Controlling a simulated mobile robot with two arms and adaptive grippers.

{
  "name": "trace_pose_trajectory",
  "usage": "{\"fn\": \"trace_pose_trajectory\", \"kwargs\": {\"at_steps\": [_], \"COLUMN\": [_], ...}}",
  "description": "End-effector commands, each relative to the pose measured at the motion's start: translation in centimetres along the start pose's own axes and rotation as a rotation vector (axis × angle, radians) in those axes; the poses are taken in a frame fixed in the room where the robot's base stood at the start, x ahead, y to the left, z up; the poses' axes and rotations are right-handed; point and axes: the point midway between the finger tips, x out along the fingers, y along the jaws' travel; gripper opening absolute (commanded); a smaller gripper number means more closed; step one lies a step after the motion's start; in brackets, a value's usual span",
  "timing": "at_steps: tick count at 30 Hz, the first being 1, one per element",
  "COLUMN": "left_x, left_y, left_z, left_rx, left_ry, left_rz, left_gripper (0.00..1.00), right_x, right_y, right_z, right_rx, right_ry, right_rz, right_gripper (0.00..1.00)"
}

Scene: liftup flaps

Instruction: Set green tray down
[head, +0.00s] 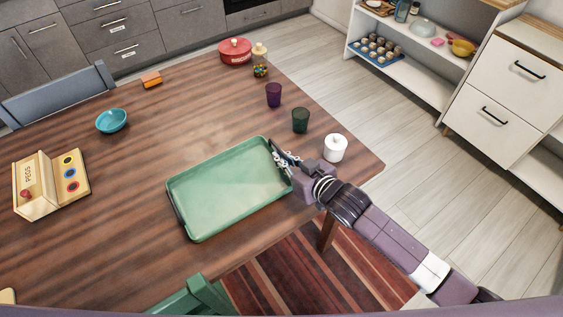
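The green tray (228,187) is a shallow rectangle with a raised rim and dark handles at its left and right ends. It looks level and empty, over the near part of the wooden table; I cannot tell whether its underside touches the wood. My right gripper (284,158) is at the tray's right end, with its fingers against or around the dark handle there. The handle and the tray's rim partly hide the fingertips, so their opening is unclear. My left gripper is not in view.
A toy box (50,186) and blue bowl (111,120) are left. A green chair (195,298) stands in front. Bare table (130,180) lies left of the tray.

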Motion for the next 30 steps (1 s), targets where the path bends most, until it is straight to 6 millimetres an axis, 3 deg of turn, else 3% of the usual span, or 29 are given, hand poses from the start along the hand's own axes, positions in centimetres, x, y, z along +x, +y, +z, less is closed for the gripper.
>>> {"fn": "trace_pose_trajectory", "kwargs": {"at_steps": [4, 11, 12, 17, 26, 30], "left_x": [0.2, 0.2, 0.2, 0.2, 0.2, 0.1], "left_y": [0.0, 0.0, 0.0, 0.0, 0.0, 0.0], "left_z": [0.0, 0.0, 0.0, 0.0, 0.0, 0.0], "left_rx": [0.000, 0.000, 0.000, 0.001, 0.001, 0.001], "left_ry": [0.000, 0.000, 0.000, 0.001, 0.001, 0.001], "left_rz": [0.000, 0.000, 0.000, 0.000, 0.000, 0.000], "left_gripper": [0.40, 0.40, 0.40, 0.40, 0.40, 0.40], "right_x": [0.8, 0.8, 0.8, 0.8, 0.7, -0.4], "right_y": [0.0, 0.0, 0.0, 0.0, 0.0, 0.0], "right_z": [1.7, 1.9, 2.1, 2.0, 2.0, 2.1], "right_rx": [0.004, 0.001, -0.001, 0.000, 0.000, 0.000], "right_ry": [0.002, 0.004, 0.000, -0.001, 0.000, -0.001], "right_rz": [-0.001, -0.001, 0.000, 0.000, 0.000, 0.000], "right_gripper": [0.00, 0.00, 0.07, 0.23, 0.23, 0.23]}}
